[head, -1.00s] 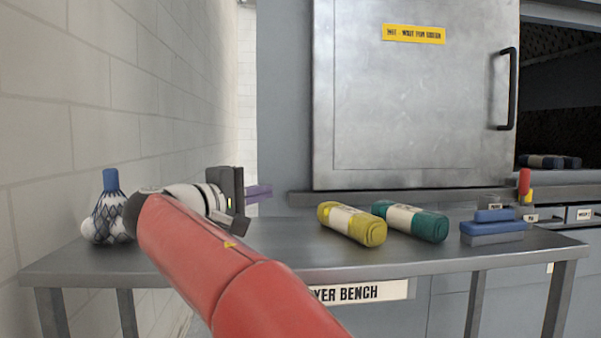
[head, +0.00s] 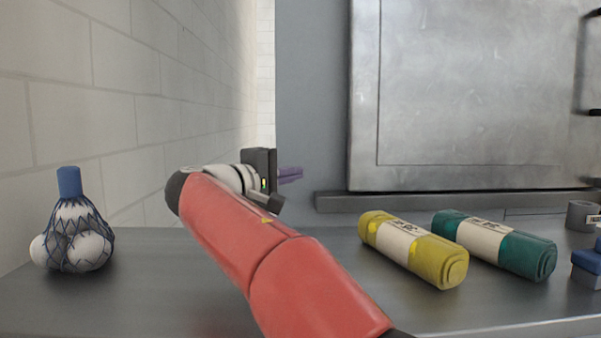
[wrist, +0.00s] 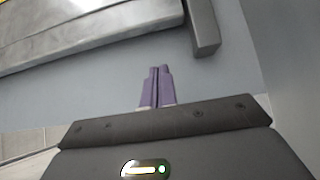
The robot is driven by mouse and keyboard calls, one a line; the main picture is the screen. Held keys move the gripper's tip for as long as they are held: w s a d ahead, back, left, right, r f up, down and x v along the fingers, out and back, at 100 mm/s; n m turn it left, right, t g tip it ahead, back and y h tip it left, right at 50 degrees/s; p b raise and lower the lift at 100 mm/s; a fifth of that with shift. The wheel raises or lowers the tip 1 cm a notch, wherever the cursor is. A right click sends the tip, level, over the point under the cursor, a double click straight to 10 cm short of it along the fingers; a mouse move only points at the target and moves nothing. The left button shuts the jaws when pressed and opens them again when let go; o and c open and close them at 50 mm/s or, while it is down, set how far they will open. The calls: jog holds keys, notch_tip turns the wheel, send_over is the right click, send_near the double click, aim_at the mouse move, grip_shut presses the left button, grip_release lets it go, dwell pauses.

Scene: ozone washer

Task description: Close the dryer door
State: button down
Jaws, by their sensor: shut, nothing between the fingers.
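The dryer door (head: 470,90) is a large flat grey metal panel facing me above the bench in the head view. Its black handle (head: 594,112) is cut off at the right picture edge, with only part showing. My gripper (head: 290,174) has purple fingers and is left of the door, apart from it, in front of the grey wall panel and above the bench. In the wrist view the fingers (wrist: 155,88) are together and empty. A pale metal edge, probably the door's lower edge, shows at the upper left there; I cannot tell the distance.
A yellow roll (head: 412,248) and a green roll (head: 494,244) lie on the bench (head: 150,300). A net bag of white balls (head: 76,225) stands at left by the brick wall (head: 150,80). A blue block (head: 590,262) is at right. A grey ledge (head: 335,202) runs under the door.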

aim_at(347, 167)
jog(key=w+d, duration=0.1)
jog(key=d, duration=0.2)
jog(key=w+d, duration=0.2)
jog(key=d, duration=0.1)
jog(key=w+d, duration=0.2)
jog(key=d, duration=0.1)
jog(key=shift+w+d, duration=0.15)
jog(key=shift+w, duration=0.1)
jog(key=shift+d, duration=0.15)
jog(key=shift+d, duration=0.1)
